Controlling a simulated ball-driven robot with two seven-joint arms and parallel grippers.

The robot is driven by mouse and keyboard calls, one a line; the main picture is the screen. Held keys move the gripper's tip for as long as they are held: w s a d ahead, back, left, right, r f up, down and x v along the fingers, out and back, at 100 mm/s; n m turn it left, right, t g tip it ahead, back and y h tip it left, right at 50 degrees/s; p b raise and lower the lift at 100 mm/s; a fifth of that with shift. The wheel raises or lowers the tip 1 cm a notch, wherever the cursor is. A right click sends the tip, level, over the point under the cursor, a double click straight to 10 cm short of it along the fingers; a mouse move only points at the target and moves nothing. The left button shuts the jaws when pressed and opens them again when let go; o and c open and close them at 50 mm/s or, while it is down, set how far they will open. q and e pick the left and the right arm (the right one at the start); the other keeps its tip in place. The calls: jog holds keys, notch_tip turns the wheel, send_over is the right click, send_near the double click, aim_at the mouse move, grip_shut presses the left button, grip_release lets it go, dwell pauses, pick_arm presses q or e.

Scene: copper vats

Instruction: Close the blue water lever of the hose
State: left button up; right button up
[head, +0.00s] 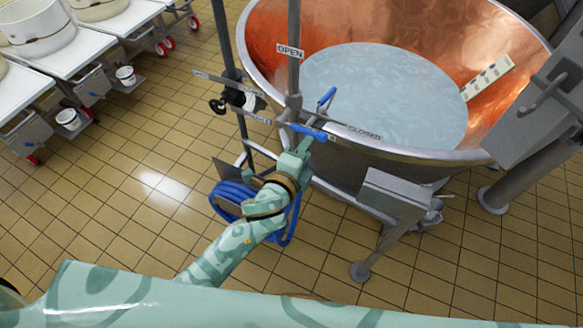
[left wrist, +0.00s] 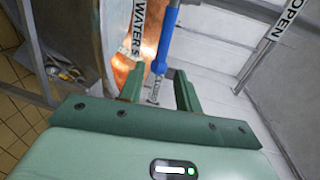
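A blue lever (head: 308,132) sits at the near rim of the copper vat, between an OPEN label (head: 290,51) and a CLOSED label (head: 363,132). A second blue handle (head: 327,97) shows just above it; I cannot tell which one is the hose's water lever. My left gripper (head: 304,143) is right at the lower blue lever. In the left wrist view, the left gripper (left wrist: 158,80) is open, with a blue lever (left wrist: 162,53) in front of and between its fingers. Contact is unclear. My right gripper is not in view.
The copper vat (head: 262,28) holds pale liquid (head: 385,85). A black valve (head: 235,101) is left of the lever on an upright pipe. A coiled blue hose (head: 232,194) hangs below. White tables (head: 75,50) stand at upper left. The tiled floor at left is clear.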

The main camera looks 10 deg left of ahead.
pick_arm(q)
jog(key=v, duration=0.9)
jog(key=s+a+f+n+g+y+b, duration=0.1)
jog(key=s+a+f+n+g, duration=0.15)
jog(key=f, duration=0.75)
jog(key=s+a+f+n+g+b, duration=0.2)
jog(key=s+f+n, duration=0.15)
jog(key=f, duration=0.65)
jog(key=s+a+f+n+g+y+b, duration=0.1)
jog(key=s+a+f+n+g, duration=0.15)
jog(key=f, duration=0.65)
jog(key=s+a+f+n+g+y+b, duration=0.1)
jog(key=s+a+f+n+g+b, duration=0.2)
jog(key=s+f, duration=1)
jog(key=s+a+f+n+g+y+b, duration=0.1)
jog(key=s+a+f+n+g+b, duration=0.3)
jog(key=s+a+f, duration=0.5)
jog(key=s+f+n+b, duration=0.2)
jog(key=s+f+b, duration=0.1)
jog(key=s+f, duration=0.2)
jog(key=shift+s+a+f+n+y+b, duration=0.3)
jog(key=shift+f+n+y+b, duration=0.1)
jog(key=shift+f, duration=0.1)
